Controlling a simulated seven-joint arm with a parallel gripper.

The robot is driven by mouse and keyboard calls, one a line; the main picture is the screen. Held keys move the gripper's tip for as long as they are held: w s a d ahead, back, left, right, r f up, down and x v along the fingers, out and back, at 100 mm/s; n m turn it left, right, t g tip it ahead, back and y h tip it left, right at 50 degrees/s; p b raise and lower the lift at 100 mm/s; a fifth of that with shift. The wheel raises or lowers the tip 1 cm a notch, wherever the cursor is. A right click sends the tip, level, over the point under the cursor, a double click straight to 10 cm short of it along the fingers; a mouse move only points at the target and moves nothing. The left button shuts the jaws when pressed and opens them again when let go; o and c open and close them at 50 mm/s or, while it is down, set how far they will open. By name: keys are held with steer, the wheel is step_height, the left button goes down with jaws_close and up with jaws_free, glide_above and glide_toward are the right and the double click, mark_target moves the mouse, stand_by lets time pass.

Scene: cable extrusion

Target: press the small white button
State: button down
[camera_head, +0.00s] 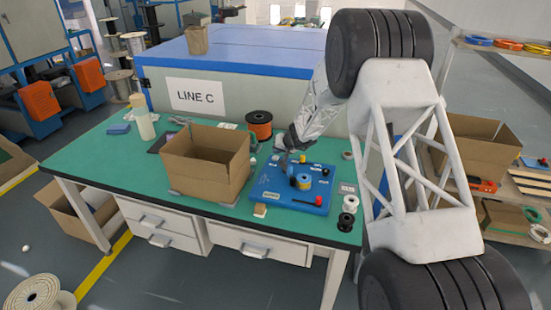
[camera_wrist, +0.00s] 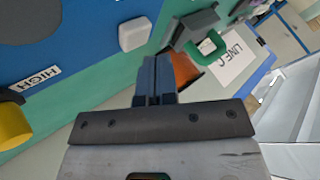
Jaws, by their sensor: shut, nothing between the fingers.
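The small white button (camera_wrist: 135,33) is a rounded white block near the edge of the blue panel (camera_wrist: 60,20) in the wrist view. My gripper (camera_wrist: 154,62) is shut and empty, its dark blue fingertips just below and right of the button in that picture, with a visible gap. In the head view, the blue panel (camera_head: 268,190) lies on the green table, and my gripper (camera_head: 284,160) is at its far left corner. I cannot make out the button there; the gripper may hide it.
An open cardboard box (camera_head: 205,165) stands left of the panel. An orange spool (camera_head: 259,124) stands behind. Small spools (camera_head: 346,222) sit at right.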

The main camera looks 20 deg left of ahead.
mark_target(277, 157)
steer(key=shift+r, duration=2.5)
